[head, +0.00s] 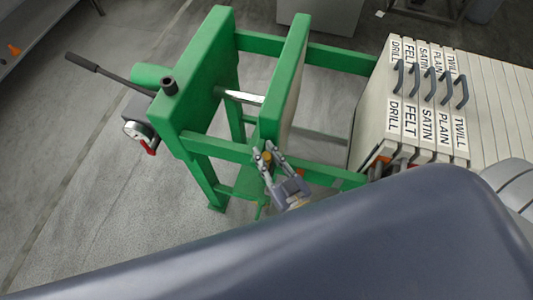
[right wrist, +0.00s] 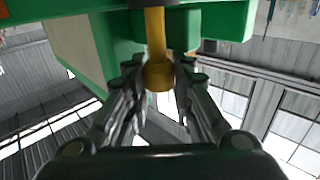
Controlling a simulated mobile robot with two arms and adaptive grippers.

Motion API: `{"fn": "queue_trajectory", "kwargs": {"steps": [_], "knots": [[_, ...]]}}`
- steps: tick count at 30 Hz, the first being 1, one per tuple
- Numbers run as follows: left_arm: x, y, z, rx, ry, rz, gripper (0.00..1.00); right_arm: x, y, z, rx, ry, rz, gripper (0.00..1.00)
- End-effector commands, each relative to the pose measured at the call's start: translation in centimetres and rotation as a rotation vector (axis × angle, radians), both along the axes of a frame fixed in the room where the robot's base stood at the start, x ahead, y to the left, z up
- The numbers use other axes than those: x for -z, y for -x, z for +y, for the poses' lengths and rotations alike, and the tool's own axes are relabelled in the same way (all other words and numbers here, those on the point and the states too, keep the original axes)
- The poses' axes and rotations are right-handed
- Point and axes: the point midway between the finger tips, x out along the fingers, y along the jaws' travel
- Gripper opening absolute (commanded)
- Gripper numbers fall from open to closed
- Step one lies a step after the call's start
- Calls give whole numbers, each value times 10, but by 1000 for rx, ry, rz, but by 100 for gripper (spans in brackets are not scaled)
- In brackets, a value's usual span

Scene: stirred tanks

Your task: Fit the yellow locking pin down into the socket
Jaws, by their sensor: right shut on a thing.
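The yellow locking pin (right wrist: 156,35) shows in the right wrist view as a yellow shaft with a rounded knob. My right gripper (right wrist: 158,72) is shut on it at the knob, one finger on each side. The pin's far end meets a dark collar (right wrist: 178,3) at the top edge of that view; whether this is the socket, and whether the pin is inside it, I cannot tell. In the head view my right gripper (head: 265,156) is beside the lower end of the green plate (head: 286,80), with a small yellow spot of the pin (head: 267,158) between its fingers. My left gripper is not in view.
The green press frame (head: 205,75) surrounds the work spot, with a green rail (head: 215,147) close by. A hand pump with a lever (head: 82,62) and gauge (head: 133,129) stands left. Labelled filter plates (head: 425,115) stand right. Open floor (head: 90,180) lies left.

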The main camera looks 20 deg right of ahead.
Motion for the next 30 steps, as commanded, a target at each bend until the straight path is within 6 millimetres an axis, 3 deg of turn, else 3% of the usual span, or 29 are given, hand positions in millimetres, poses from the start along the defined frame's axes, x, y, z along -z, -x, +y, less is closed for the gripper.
{"fn": "queue_trajectory", "kwargs": {"steps": [7,8,10,11,23,30], "knots": [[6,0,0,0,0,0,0,8,0,0,0,0,0,0],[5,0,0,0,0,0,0,7,0,0,0,0,1,27],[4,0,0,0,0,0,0,7,0,0,0,0,2,43],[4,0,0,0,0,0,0,7,0,0,-1,1,3,46],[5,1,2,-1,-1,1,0,11,6,0,-3,2,12,46],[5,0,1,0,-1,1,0,13,45,-8,-3,5,18,46]]}}
